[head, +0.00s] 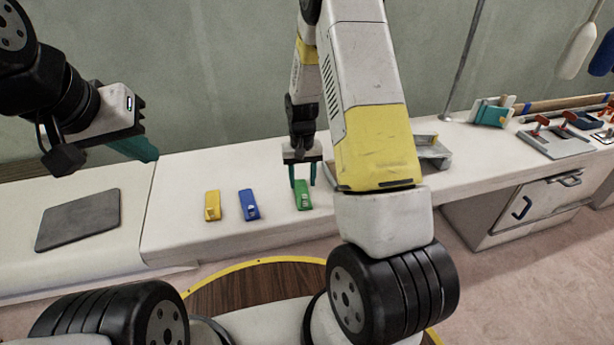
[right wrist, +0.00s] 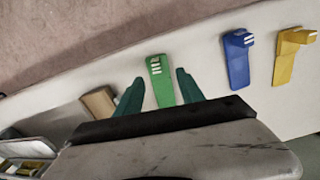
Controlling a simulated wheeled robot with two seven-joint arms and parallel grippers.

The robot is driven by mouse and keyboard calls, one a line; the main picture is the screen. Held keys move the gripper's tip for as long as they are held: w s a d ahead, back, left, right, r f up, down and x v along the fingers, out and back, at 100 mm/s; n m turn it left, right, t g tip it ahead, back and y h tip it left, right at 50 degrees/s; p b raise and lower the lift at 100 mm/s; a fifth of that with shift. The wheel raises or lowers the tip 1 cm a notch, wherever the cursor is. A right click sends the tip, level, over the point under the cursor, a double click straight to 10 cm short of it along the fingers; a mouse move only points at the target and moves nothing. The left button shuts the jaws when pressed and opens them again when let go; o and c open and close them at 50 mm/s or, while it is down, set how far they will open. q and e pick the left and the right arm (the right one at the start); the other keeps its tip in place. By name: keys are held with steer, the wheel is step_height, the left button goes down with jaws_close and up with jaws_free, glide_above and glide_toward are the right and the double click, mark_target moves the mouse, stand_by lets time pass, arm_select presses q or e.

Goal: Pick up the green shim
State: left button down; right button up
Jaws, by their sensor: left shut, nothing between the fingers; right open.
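The green shim (head: 303,196) lies on the white counter, right of the blue and yellow ones in the head view. In the right wrist view the green shim (right wrist: 160,80) shows between the fingers of my right gripper (right wrist: 158,88). In the head view my right gripper (head: 303,172) points down at the shim with open green fingers, one on each side of its far end. Whether the fingers touch it I cannot tell. My left gripper (head: 140,150) is shut and empty, above the counter at the left.
A blue shim (head: 249,205) and a yellow shim (head: 212,205) lie left of the green one. A dark grey mat (head: 78,220) lies at the far left. A metal tray (head: 433,152) stands right of my right arm. A brown block (right wrist: 99,102) shows in the right wrist view.

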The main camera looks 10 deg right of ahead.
mark_target(305, 196)
steer(key=f, duration=0.8)
steer(key=shift+d+f, duration=0.2)
steer(key=shift+d, duration=0.15)
jaws_close()
